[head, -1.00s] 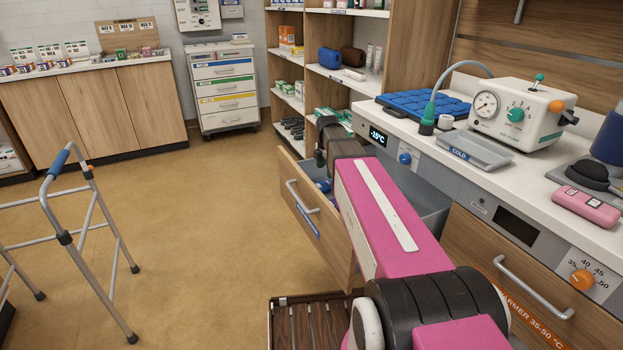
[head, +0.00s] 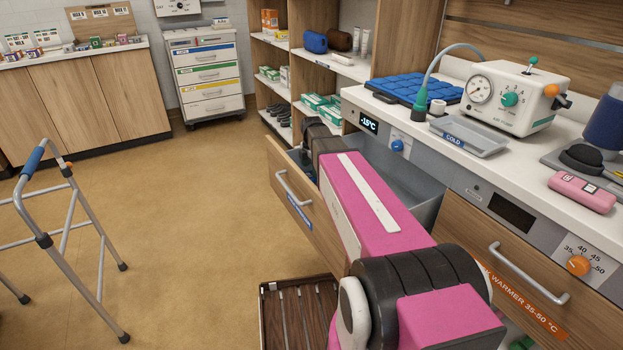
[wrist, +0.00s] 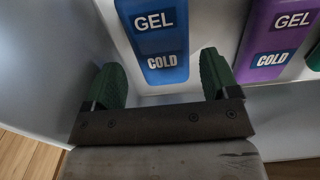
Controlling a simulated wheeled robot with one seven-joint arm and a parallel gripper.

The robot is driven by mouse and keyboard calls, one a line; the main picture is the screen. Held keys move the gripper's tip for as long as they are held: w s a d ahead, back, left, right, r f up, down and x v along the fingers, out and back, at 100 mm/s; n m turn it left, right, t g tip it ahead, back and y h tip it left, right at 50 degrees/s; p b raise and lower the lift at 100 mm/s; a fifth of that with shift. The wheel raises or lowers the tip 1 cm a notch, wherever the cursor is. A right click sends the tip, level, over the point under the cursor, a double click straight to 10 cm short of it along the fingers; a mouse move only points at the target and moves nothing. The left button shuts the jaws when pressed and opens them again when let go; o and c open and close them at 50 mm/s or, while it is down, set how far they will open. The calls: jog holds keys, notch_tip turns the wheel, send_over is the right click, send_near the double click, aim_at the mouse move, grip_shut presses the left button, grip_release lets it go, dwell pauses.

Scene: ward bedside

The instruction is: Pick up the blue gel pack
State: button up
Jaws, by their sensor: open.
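The blue gel pack (wrist: 157,42), marked GEL and COLD, lies in the pale drawer in the wrist view. My gripper (wrist: 160,78) is open, with its green fingertips on either side of the pack's near end. Nothing is held between them; I cannot tell whether either finger touches the pack. In the head view my arm reaches into the open cold drawer (head: 297,200), and my wrist and arm hide the gripper and the pack there.
A purple gel pack (wrist: 272,42) lies to the right of the blue one, with a green item (wrist: 314,60) at the far right edge. The drawer's walls are close. A counter with a cold tray (head: 470,137) stands above, and a walker (head: 75,220) is at left.

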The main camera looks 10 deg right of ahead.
notch_tip(320, 180, down, 4)
jog(key=shift+f, duration=0.15)
jog(key=shift+c, duration=0.3)
jog(key=c, duration=0.7)
jog(key=shift+c, duration=0.2)
